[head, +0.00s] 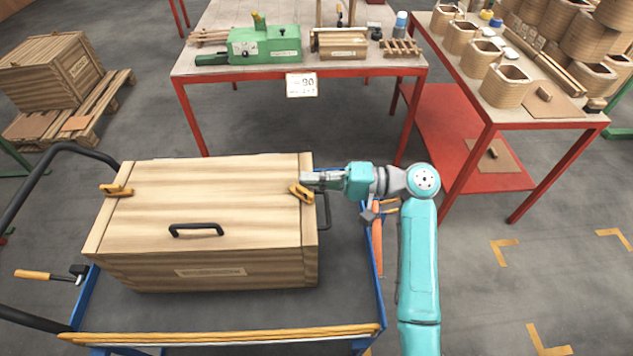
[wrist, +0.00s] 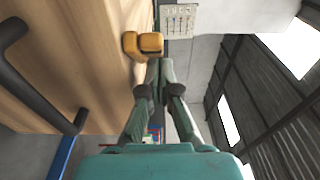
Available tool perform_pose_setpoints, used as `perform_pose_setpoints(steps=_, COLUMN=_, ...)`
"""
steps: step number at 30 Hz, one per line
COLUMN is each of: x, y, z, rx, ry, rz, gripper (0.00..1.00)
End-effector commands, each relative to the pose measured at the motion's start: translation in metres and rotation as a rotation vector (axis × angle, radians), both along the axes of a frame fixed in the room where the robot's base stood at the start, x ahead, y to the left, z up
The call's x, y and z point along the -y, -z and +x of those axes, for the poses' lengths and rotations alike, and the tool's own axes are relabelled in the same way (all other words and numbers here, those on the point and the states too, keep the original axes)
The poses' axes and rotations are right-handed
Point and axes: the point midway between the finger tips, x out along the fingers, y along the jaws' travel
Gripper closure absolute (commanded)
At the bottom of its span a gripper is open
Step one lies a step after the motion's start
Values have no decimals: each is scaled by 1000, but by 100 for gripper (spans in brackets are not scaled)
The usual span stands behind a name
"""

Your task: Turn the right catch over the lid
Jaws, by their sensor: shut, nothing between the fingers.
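A long wooden crate (head: 205,262) with a closed, flat wooden lid (head: 215,190) stands on a cart. The right catch (head: 301,193), yellow-brown, sits at the lid's right edge, set diagonally with one end toward the lid. It also shows in the wrist view (wrist: 142,44), right beyond my fingertips. The left catch (head: 117,190) lies crosswise over the lid's left edge. My gripper (head: 306,179) is shut and empty, reaching in from the right just behind the right catch; its fingertips also show in the wrist view (wrist: 160,66). I cannot tell whether they touch the catch.
A black handle (head: 196,229) stands up from the lid, and another black side handle (head: 323,211) is on the crate's right end. The blue cart (head: 345,290) has bare deck in front. Red-legged workbenches (head: 190,71) stand behind and to the right.

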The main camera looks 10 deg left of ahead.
Motion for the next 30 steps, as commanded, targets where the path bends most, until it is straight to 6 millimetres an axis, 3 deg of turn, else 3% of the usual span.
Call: perform_pose_setpoints(steps=30, x=-7, y=0, z=0, rx=0, ry=3, rz=-1, gripper=100)
